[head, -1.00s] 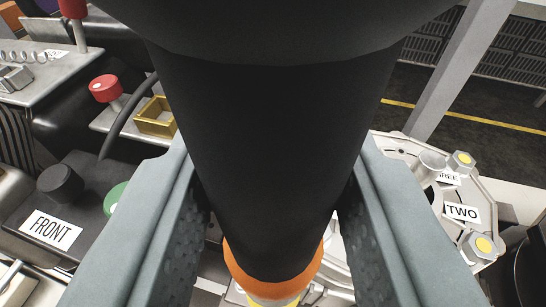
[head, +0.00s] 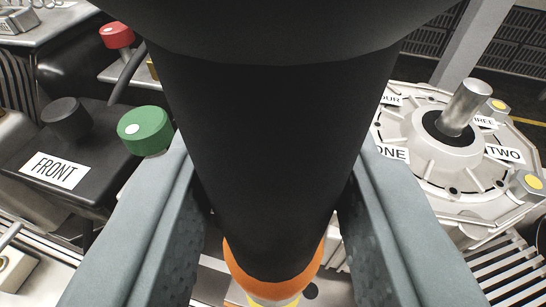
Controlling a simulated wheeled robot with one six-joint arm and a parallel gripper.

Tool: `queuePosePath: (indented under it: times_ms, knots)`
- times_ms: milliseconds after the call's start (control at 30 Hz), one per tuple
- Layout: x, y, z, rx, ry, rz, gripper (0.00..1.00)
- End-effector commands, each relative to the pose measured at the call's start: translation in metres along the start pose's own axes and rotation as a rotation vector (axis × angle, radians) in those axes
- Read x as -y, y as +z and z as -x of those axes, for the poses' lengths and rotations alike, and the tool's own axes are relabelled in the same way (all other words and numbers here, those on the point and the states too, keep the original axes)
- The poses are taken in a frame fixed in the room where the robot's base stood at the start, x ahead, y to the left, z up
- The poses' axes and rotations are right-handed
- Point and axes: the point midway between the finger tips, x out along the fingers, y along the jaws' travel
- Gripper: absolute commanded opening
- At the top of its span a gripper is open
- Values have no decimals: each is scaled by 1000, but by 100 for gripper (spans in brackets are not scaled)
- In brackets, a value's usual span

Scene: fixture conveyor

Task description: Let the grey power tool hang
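The power tool (head: 275,120) fills the middle of the head view as a thick, very dark cylinder, wider at the top. An orange ring (head: 274,270) and a yellow and pale end (head: 275,299) show at its lower end. My gripper (head: 272,155) has one grey finger on each side of the dark body and is shut on it. The tool's upper part runs out of the picture, and the tool hides what is directly behind it. No hook or hanger is in view.
A round metal fixture (head: 475,190) with an upright shaft, yellow-capped bolts and number labels stands at the right. At the left are a dark box labelled FRONT (head: 53,170), a green button (head: 145,130) and a red button (head: 117,36). A slatted surface (head: 510,275) lies lower right.

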Motion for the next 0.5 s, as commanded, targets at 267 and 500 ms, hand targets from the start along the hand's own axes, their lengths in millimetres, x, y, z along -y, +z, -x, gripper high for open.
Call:
queuePosePath:
  times_ms: [267,500]
  knots:
    - [8,18,6,1,-2,2,0]
    - [15,33,12,1,-1,2,0]
